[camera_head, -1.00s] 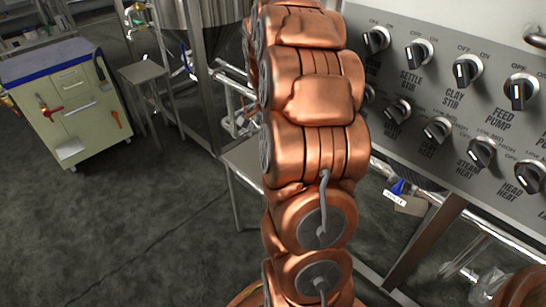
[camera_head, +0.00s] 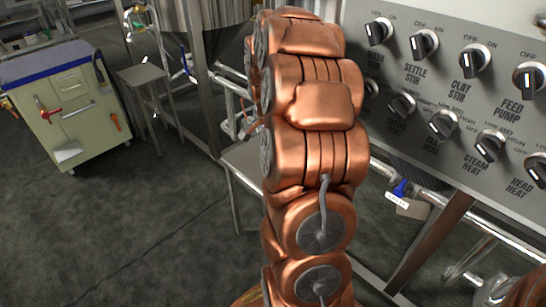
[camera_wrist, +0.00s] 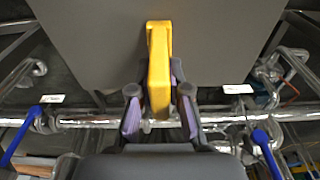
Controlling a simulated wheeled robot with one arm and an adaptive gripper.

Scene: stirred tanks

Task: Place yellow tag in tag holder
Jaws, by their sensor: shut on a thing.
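In the wrist view the yellow tag (camera_wrist: 159,65) stands out from between the fingers of my gripper (camera_wrist: 159,104). The gripper is shut on its lower part, with purple-grey pads on both sides. The tag's upper part lies in front of a broad, plain grey surface; I cannot tell whether it touches it. In the head view my copper arm fills the middle, and neither the gripper nor the tag shows. I cannot make out a tag holder in either view.
A grey control panel (camera_head: 455,125) with several black knobs is at the right. A blue valve handle (camera_head: 401,187) and a white label (camera_head: 396,200) are below it. Pipes (camera_wrist: 80,122) run behind the gripper. A cabinet (camera_head: 70,110) stands left; the floor (camera_head: 130,230) between is clear.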

